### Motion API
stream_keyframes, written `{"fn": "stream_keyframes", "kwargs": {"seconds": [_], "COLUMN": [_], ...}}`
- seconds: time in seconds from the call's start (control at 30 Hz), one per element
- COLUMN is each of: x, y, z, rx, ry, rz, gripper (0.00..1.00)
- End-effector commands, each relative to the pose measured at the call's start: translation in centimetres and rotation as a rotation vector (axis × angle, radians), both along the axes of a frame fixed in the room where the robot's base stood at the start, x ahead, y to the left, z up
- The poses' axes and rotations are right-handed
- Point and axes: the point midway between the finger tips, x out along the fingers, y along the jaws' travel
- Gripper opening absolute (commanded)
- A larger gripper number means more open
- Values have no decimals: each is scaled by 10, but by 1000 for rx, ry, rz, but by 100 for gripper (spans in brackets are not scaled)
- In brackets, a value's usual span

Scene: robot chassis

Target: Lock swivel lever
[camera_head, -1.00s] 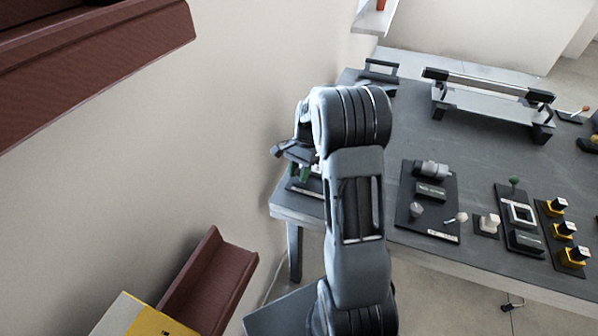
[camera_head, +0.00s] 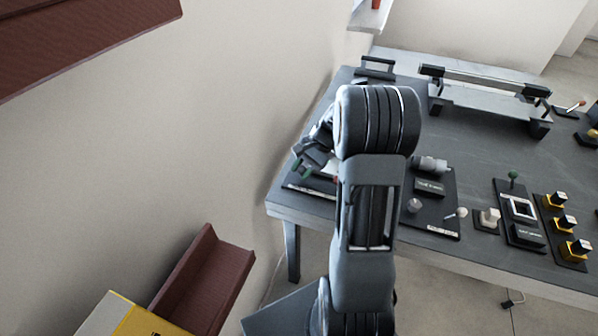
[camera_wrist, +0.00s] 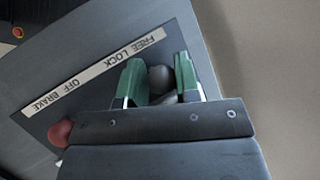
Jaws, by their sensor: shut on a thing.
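My gripper (camera_wrist: 158,80) has two green-padded fingers, one on each side of a dark grey ball knob, which I take to be the swivel lever's (camera_wrist: 160,77). The gripper is shut on it. The knob is beside the FREE LOCK end of a white label strip (camera_wrist: 95,72) on a dark panel. The lever's shaft is mostly hidden behind the gripper. In the head view my gripper (camera_head: 302,167) is tilted over the panel (camera_head: 318,186) at the table's left front corner, and the knob cannot be made out there.
A red ball knob (camera_wrist: 60,133) stands near the OFF BRAKE end of the label, close to my gripper's left side. The wall is close on the left of the table (camera_head: 470,140). Other control panels (camera_head: 432,205) stand to the right of my arm.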

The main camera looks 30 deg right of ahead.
Motion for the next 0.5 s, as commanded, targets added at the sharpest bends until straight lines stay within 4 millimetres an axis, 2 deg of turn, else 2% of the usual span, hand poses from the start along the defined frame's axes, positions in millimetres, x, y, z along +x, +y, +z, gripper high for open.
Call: {"fn": "stream_keyframes", "kwargs": {"seconds": [0.5], "x": [-9], "y": [-10], "z": [-2], "rx": [191], "ry": [-214], "rz": [-1], "gripper": [6]}}
